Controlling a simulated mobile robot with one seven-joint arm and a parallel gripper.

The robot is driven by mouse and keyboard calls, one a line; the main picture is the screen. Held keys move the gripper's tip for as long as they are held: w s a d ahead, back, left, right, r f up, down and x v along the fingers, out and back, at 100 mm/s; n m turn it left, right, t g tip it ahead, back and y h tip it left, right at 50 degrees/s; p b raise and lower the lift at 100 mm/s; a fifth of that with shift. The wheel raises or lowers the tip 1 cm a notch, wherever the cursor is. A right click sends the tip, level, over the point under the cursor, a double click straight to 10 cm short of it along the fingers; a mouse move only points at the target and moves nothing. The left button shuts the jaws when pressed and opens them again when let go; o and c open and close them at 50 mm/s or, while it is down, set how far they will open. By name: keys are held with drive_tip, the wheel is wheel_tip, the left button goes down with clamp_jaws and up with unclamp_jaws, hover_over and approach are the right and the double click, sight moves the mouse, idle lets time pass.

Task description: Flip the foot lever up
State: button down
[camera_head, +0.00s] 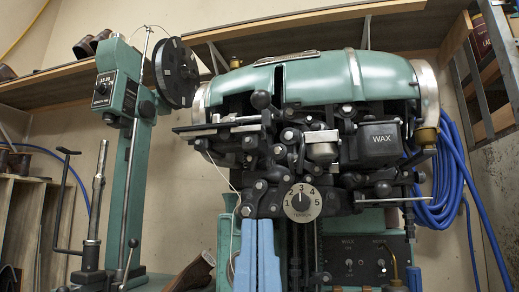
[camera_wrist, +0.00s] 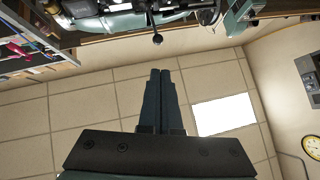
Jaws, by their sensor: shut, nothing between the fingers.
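The green sole stitcher (camera_head: 320,80) fills the middle of the head view, with a black mechanism below its hood. A lever with a black ball knob (camera_head: 261,99) stands at the front of the mechanism. A dark ball-ended lever (camera_wrist: 157,39) also shows at the top of the wrist view. I cannot tell for certain which part is the foot lever. My gripper (camera_head: 257,222) points upward below the mechanism, with its two blue fingers together. In the wrist view the fingers (camera_wrist: 160,72) are shut and empty, below the ball-ended lever in the picture.
A numbered tension dial (camera_head: 302,202) sits just right of my fingers. A black WAX box (camera_head: 380,143) is further right. A green post (camera_head: 128,170) with a black reel (camera_head: 176,73) stands left. Blue hose (camera_head: 445,185) hangs right. A wooden shelf (camera_head: 50,88) runs behind.

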drive_tip(key=w+a+r+m+g+y+p, duration=0.1)
drive_tip(key=w+a+r+m+p, duration=0.35)
drive_tip(key=m+p, duration=0.95)
drive_tip(key=w+a+r+m+g+y+p, duration=0.15)
drive_tip(key=w+r+m+p, duration=0.55)
drive_tip(key=p, duration=1.6)
drive_tip(key=s+d+m+g+h+p, duration=0.4)
drive_tip(key=m+h+p, duration=0.3)
drive_tip(key=m+p, duration=0.8)
drive_tip(key=shift+s+d+f+p, duration=0.45)
drive_tip(key=shift+d+p, duration=0.15)
drive_tip(key=shift+p, duration=1.85)
drive_tip(key=shift+w, duration=0.1)
